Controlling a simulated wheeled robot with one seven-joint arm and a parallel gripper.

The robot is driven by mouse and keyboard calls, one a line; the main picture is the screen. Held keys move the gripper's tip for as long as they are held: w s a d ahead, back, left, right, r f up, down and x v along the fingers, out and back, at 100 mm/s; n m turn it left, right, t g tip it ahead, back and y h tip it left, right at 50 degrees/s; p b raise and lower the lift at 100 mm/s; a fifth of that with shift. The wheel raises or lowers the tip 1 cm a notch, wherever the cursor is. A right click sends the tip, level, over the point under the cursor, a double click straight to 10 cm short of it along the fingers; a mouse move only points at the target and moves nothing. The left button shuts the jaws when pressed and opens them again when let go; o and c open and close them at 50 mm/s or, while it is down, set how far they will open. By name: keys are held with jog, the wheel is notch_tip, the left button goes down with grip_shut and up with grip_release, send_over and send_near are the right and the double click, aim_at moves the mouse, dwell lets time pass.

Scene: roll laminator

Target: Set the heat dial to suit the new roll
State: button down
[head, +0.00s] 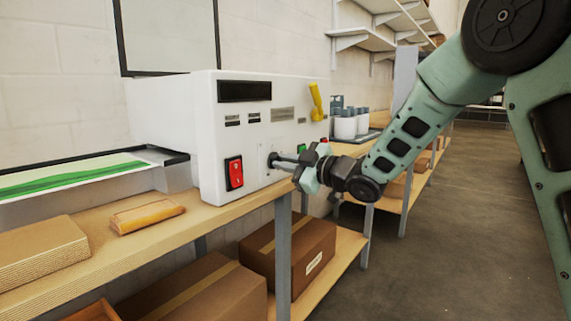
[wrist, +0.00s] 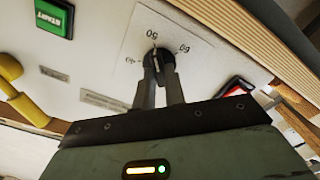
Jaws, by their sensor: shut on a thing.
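The white laminator (head: 237,130) stands on the wooden bench. My gripper (head: 277,160) reaches its front panel from the right. In the wrist view my gripper (wrist: 161,80) is shut on the black heat dial (wrist: 154,57), one finger on each side. The numbers 40, 50 and 60 are printed around the dial and show turned over in this view. The dial's pale mark seems to point near the 50, but it is small and partly hidden by the fingers. In the head view the dial is mostly hidden by my gripper.
A red rocker switch (head: 235,172) is left of my gripper. A green START button (wrist: 54,18) and a yellow lever (head: 316,102) are on the same panel. A dark display (head: 244,91) is above. The floor (head: 460,220) at right is clear.

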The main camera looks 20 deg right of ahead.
jog(key=c, duration=1.5)
grip_release()
jog(key=shift+o, duration=0.2)
jog(key=v, duration=1.7)
jog(key=shift+s+p, duration=0.2)
jog(key=shift+p, duration=0.15)
